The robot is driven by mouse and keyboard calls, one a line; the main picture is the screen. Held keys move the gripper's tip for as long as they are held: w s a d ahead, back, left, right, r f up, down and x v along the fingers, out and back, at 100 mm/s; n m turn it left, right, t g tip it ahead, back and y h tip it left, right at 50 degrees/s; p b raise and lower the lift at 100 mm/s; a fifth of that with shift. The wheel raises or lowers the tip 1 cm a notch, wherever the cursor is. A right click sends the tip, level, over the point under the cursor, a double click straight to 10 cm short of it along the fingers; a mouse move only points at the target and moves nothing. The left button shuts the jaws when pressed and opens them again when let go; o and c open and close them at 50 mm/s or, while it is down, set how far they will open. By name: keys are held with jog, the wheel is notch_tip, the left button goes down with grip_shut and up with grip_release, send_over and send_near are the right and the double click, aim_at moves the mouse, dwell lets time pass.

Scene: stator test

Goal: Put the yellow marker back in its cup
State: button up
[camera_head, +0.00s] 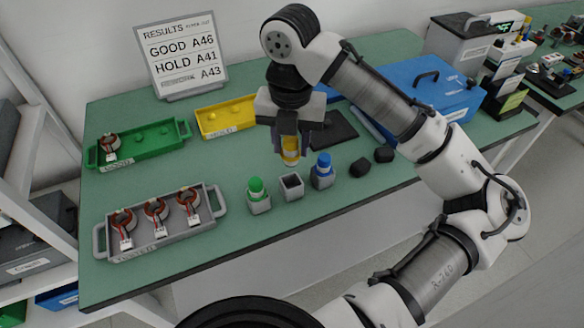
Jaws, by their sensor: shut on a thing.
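My gripper (291,147) is shut on the yellow marker (290,152), which hangs upright with its lower end showing between the fingers. Its upper part is hidden by the gripper. In the picture it is just above an empty grey cup (291,187); I cannot tell the exact gap. On the left of this cup stands a grey cup with a green marker (256,185). On its right stands a grey cup with a blue marker (323,161).
A grey tray (107,238) with three wound stators lies front left. A green tray (180,129) with one stator and a yellow tray (222,131) lie behind. A blue case (430,84) and results board (181,56) stand at the back.

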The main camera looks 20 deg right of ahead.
notch_tip(320, 180, down, 8)
dwell(0.4)
jog(key=shift+f+b, duration=0.3)
jog(key=shift+f, duration=0.15)
jog(key=o, duration=1)
jog(key=shift+r, duration=0.15)
jog(key=shift+r+p, duration=0.35)
jog(key=shift+p, duration=0.15)
notch_tip(320, 180, up, 12)
jog(key=shift+b, duration=0.45)
